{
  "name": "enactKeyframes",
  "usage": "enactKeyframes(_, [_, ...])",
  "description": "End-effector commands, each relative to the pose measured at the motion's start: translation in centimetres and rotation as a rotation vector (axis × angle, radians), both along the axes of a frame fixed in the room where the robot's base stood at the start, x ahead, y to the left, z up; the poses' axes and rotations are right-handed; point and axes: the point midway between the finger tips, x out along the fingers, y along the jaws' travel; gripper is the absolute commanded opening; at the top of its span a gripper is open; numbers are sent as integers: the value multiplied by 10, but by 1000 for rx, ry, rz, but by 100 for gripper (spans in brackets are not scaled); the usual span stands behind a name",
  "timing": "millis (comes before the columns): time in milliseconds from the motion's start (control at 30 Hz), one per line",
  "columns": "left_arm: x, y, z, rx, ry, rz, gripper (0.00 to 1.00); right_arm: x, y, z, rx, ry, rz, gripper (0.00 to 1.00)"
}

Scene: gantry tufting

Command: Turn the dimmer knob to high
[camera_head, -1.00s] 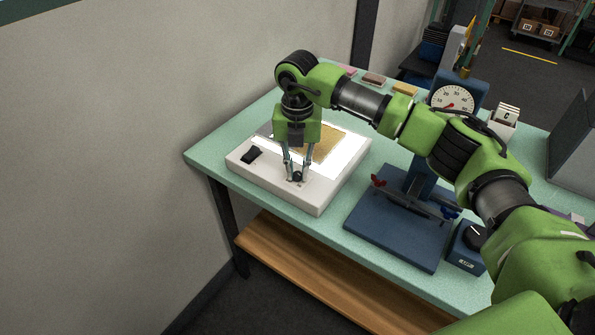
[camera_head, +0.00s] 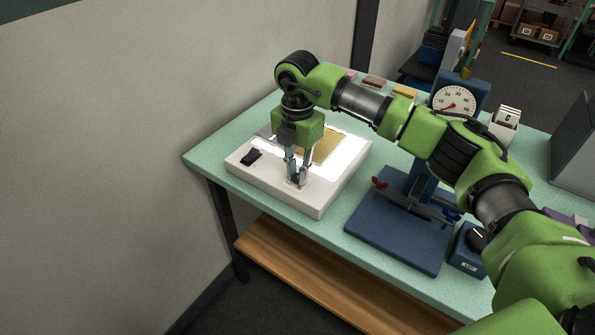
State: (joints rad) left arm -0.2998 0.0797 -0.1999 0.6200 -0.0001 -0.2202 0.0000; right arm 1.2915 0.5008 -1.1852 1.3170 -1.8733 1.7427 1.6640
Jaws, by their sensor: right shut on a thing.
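The white light box (camera_head: 318,200) sits at the left end of the green table, with a lit top and a tan sheet (camera_head: 327,146) on it. A black rocker switch (camera_head: 251,156) is on its front left. My right gripper (camera_head: 297,181) points down at the front of the box and is shut on the dark dimmer knob, which the fingers mostly hide. The knob's pointer cannot be made out. My left gripper is not in view.
A blue stand with a round dial gauge (camera_head: 453,101) and a blue base (camera_head: 394,236) stands right of the box. A small blue box with a knob (camera_head: 467,256) is beside it. Small coloured blocks (camera_head: 374,82) lie along the back edge.

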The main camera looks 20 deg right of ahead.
Motion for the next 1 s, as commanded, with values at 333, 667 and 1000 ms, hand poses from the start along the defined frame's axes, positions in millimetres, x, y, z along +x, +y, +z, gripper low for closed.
enactKeyframes(333, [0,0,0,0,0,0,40,2,-1,2,0,-6,-5,0])
enactKeyframes(667, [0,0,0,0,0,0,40,1,0,1,0,-3,-3,32])
enactKeyframes(1000, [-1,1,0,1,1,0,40,2,0,31,1,-7,-3,32])
